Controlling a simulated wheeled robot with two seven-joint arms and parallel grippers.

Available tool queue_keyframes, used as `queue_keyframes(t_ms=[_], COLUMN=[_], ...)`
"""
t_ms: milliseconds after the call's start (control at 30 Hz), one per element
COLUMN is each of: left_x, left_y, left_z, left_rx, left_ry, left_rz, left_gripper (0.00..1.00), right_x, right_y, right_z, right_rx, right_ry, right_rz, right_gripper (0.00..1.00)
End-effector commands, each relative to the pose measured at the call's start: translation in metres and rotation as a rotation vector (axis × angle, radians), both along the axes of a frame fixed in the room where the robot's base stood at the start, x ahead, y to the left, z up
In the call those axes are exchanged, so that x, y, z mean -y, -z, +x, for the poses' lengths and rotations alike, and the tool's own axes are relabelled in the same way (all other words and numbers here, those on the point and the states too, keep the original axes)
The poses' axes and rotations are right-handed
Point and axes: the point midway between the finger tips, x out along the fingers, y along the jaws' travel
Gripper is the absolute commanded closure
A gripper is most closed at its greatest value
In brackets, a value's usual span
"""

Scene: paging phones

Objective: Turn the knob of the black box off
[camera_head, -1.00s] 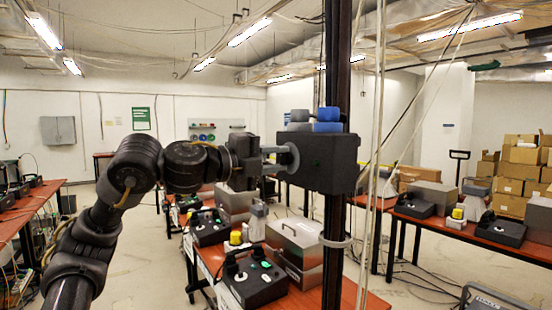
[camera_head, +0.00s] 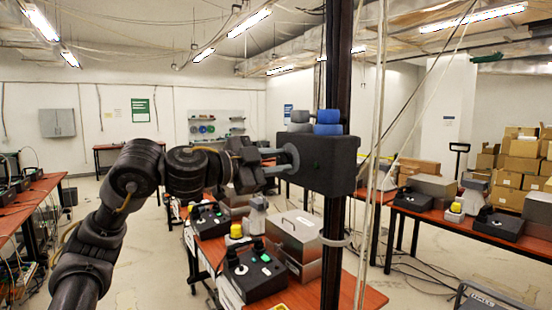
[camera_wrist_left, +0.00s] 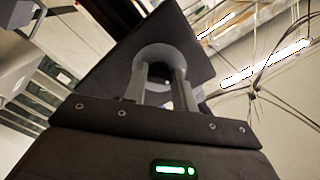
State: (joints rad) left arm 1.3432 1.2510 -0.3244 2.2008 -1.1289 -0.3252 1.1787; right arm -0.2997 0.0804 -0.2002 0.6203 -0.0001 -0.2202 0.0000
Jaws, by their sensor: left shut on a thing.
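The black box (camera_head: 335,150) is fixed to a dark upright post. Its grey round knob (camera_head: 290,157) is on the box's left side. My left gripper (camera_head: 280,161) reaches in from the left and is shut on the knob. In the left wrist view the knob (camera_wrist_left: 163,53) shows as a grey ring against the dark box face (camera_wrist_left: 195,45), with the two grey fingers of my left gripper (camera_wrist_left: 160,83) at it. The gripper body is rolled to a tilt. The fingers partly hide the knob. My right gripper is not in view.
A red table (camera_head: 300,296) below holds black phone units (camera_head: 254,275) and a grey metal case (camera_head: 294,236). Thin cables (camera_head: 378,120) hang right of the post. Cardboard boxes (camera_head: 520,158) are stacked far right.

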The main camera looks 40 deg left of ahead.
Motion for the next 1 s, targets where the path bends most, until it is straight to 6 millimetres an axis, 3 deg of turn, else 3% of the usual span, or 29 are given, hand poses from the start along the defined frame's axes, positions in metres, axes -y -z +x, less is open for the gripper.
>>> queue_keyframes(t_ms=[300,800,833,1000], left_x=[0.0002,0.0003,0.0003,0.0002], left_y=[0.0007,0.0008,0.0008,0.0006], left_z=[0.0001,0.0,0.0,0.0], left_rx=[-0.03,-0.034,-0.034,-0.033], left_ry=[0.0,0.0,0.0,0.001], left_rz=[-0.093,-0.109,-0.109,-0.108], left_gripper=[0.96,0.96,0.7,0.51], right_x=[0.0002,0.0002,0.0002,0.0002], right_y=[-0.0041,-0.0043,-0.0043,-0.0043], right_z=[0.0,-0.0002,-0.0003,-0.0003], right_rx=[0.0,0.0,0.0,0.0], right_ry=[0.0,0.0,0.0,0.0], right_rz=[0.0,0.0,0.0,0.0], right_gripper=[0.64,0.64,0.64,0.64])
